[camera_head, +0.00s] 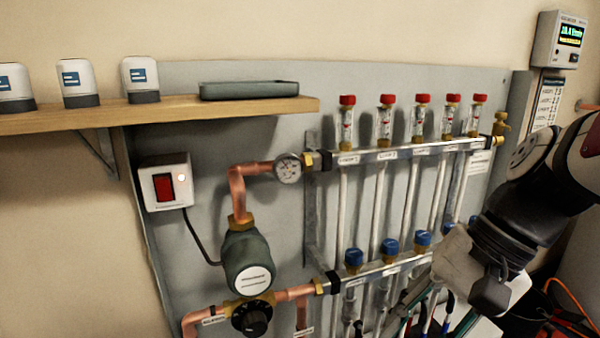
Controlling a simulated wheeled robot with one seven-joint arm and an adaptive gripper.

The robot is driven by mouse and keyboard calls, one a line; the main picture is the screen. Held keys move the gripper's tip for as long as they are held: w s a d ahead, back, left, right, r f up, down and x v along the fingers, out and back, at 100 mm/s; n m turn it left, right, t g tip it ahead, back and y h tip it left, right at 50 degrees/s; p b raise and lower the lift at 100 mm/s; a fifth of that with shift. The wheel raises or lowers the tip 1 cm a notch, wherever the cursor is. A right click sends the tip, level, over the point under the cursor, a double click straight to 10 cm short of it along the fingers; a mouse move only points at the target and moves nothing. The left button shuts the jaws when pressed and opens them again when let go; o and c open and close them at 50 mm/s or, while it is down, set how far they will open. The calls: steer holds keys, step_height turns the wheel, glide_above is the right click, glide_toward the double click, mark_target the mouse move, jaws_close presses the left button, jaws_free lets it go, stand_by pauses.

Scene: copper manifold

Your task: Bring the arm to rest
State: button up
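My arm (532,185) reaches in from the right edge, in front of the right end of the copper manifold. The pale body of my gripper (478,275) is at the lower right, close to the lower manifold bar (377,272). Its fingers are not clearly visible, so I cannot tell whether they hold anything. The upper manifold bar (400,151) carries several red-capped flow meters (385,118). The lower bar carries several blue caps (389,248).
A wooden shelf (160,114) at the upper left holds white containers (77,82) and a dark green tray (249,91). A red switch box (166,182), a green pump (247,263) and a gauge (288,169) are on the left. A display unit (560,40) hangs at the upper right.

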steer(key=s+d+n+h, duration=0.2)
steer(key=s+n+h, duration=0.1)
steer(key=s, duration=0.4)
steer(key=s+d+n+h, duration=0.2)
steer(key=s+d+n, duration=0.1)
steer(key=s, duration=0.5)
step_height(320, 180, up, 36)
steer(key=t+p, duration=0.4)
steer(key=p, duration=3)
steer(key=shift+r+p, duration=0.25)
steer(key=shift+p, duration=0.15)
steer(key=shift+w+d, duration=0.1)
